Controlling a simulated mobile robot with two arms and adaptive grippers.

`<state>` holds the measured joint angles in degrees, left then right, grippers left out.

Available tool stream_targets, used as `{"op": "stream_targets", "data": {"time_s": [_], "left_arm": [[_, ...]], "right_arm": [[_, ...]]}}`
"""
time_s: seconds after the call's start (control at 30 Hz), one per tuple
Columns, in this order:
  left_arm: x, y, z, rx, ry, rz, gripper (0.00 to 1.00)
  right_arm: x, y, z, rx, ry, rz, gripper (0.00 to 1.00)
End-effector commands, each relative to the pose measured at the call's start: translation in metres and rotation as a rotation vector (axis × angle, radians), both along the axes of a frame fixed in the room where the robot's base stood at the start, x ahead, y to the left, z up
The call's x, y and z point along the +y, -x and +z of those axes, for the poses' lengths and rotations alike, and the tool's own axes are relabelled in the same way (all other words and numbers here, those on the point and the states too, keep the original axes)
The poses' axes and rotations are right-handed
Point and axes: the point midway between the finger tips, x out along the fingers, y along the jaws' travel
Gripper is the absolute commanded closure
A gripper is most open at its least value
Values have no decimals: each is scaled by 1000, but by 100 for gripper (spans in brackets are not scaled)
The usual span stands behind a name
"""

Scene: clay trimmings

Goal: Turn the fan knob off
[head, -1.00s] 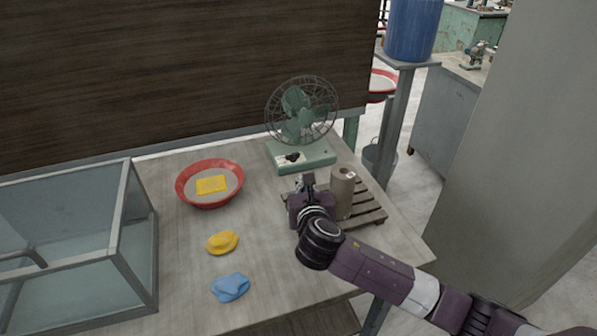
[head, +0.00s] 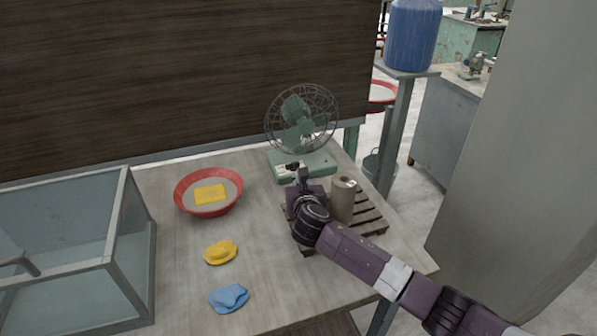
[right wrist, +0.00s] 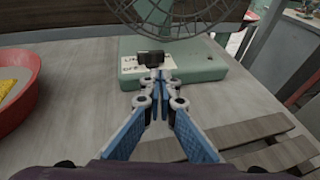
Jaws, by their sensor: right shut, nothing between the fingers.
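The green fan (head: 303,122) stands at the back right of the table on a green base (head: 318,163). In the right wrist view its base (right wrist: 203,62) carries a white label (right wrist: 133,66) and a black knob (right wrist: 151,57). My right gripper (right wrist: 156,76) is shut and empty, its fingertips just in front of the knob; whether they touch it I cannot tell. In the head view the right gripper (head: 296,168) hides the knob and part of the base front.
A brown paper roll (head: 342,199) stands on a wooden pallet (head: 372,222) right of my gripper. A red bowl (head: 186,203) with a yellow sponge (head: 210,195) sits left. Yellow (head: 221,252) and blue (head: 228,297) cloths and a glass tank (head: 122,232) are nearer.

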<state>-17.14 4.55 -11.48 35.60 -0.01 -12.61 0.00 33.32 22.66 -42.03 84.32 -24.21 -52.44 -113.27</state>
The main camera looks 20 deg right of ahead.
Motion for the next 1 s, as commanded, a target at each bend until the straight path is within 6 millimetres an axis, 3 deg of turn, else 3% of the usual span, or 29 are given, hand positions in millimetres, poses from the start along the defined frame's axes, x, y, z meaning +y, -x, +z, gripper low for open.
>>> {"op": "stream_targets", "data": {"time_s": [0.3,0.77,1.0], "left_arm": [[0,1,1,1,0,0,41],[1,1,2,2,0,0,41],[1,1,23,2,0,0,41]], "right_arm": [[-5,-30,2,-1,0,1,100],[-7,-34,2,-1,1,1,100],[-16,-44,6,0,4,-1,100]]}}
